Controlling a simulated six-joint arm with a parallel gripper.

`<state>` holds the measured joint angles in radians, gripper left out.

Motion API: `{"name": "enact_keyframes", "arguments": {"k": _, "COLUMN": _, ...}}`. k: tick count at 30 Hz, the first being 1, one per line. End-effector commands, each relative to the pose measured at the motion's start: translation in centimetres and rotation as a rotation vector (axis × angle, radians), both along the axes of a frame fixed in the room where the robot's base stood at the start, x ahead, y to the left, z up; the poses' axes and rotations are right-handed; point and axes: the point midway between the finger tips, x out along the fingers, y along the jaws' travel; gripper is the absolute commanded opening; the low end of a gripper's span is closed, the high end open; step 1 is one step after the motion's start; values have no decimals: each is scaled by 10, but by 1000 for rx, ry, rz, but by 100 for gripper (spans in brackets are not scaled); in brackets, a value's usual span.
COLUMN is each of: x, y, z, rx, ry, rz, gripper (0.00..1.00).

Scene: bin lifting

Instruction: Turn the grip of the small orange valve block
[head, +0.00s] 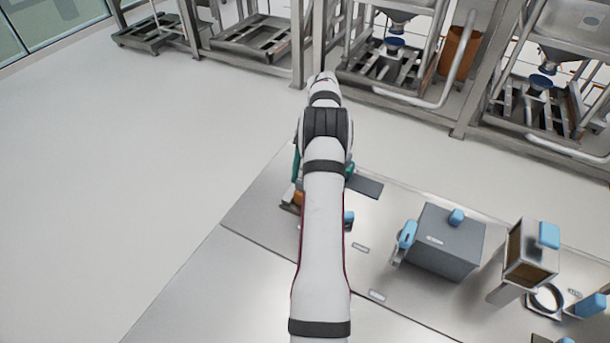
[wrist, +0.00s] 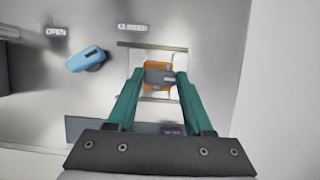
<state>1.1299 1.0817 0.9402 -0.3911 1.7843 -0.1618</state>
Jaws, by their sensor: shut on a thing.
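The small orange valve block (wrist: 156,88) lies ahead of my gripper in the wrist view, on a pale square in the metal table top. A dark grey grip (wrist: 159,75) sits on it.
A blue handle (wrist: 87,60) stands left of the block, near labels reading OPEN (wrist: 56,32) and CLOSED (wrist: 132,28). In the head view a grey box (head: 450,245) with blue handles and a metal-and-brown unit (head: 530,255) stand to the right. Metal racks line the back.

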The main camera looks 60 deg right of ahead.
Motion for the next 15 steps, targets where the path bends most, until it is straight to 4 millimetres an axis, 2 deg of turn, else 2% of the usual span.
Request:
{"name": "enact_keyframes", "arguments": {"k": 8, "x": 0, "y": 0, "z": 0, "rx": 0, "ry": 0, "rz": -1, "gripper": 0}}
{"name": "enact_keyframes", "arguments": {"k": 9, "x": 0, "y": 0, "z": 0, "rx": 0, "ry": 0, "rz": -1, "gripper": 55}}
{"name": "enact_keyframes", "arguments": {"k": 13, "x": 0, "y": 0, "z": 0, "rx": 0, "ry": 0, "rz": -1, "gripper": 78}}
{"name": "enact_keyframes", "arguments": {"k": 15, "x": 0, "y": 0, "z": 0, "rx": 0, "ry": 0, "rz": -1, "gripper": 82}}
